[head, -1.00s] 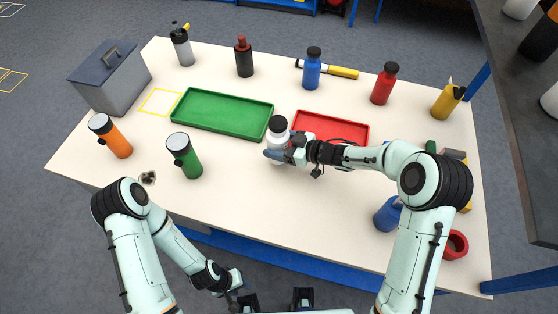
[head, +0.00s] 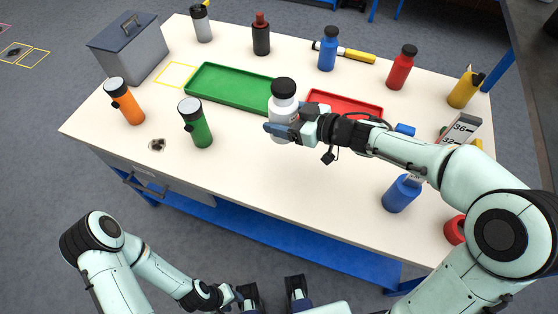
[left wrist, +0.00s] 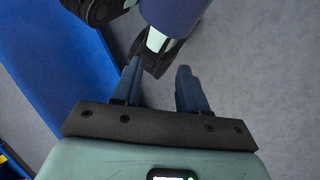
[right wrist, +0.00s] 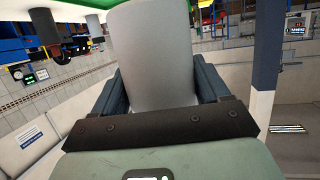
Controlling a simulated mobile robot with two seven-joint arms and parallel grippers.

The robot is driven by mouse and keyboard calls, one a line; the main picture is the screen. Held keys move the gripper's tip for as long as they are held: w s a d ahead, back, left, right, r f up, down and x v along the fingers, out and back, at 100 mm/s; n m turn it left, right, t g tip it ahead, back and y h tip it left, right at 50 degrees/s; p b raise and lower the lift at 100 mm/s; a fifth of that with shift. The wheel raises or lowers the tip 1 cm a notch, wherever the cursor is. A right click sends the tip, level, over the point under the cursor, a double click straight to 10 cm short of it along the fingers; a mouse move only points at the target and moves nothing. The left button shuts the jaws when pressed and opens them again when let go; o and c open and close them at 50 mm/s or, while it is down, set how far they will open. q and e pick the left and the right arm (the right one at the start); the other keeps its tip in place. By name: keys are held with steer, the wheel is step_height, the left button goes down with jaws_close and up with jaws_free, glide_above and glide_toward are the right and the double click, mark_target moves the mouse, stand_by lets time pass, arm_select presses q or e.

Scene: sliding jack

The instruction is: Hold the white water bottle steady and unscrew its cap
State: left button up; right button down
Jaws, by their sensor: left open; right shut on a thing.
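The white water bottle (head: 284,106) with a black cap (head: 283,88) is upright in front of the gap between the green and red trays. My right gripper (head: 280,130) is shut on the bottle's body, coming from the right. In the right wrist view the bottle (right wrist: 150,55) fills the space between the two fingers (right wrist: 158,88). The cap is not clear in that view. My left gripper (head: 238,298) is low, off the table's front side and far from the bottle. In the left wrist view its fingers (left wrist: 160,88) are apart with nothing between them.
A green tray (head: 230,101) and a red tray (head: 345,98) lie behind the bottle. A green flask (head: 196,124) and an orange flask (head: 124,102) stand to the left. A blue bottle (head: 401,193) stands front right. The table (head: 250,190) is clear in front of the white bottle.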

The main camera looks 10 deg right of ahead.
arm_select(q)
steer(key=shift+t, duration=0.3)
steer(key=shift+w+f+b, duration=0.25)
steer(key=shift+f+b, duration=1.05)
steer(key=shift+b, duration=0.05)
steer(key=shift+w+f+b, duration=0.2)
steer(key=shift+f+b, duration=1.1)
arm_select(e)
steer(key=shift+f, duration=7.95)
steer(key=shift+f, duration=0.15)
jaws_free()
steer(key=shift+s+d+r, duration=0.25)
steer(key=shift+r, duration=0.05)
arm_select(q)
steer(key=shift+s+r+p, duration=0.4)
steer(key=shift+r+p, duration=0.35)
steer(key=shift+p, duration=0.3)
arm_select(e)
steer(key=v, duration=1.1)
steer(key=shift+s, duration=0.15)
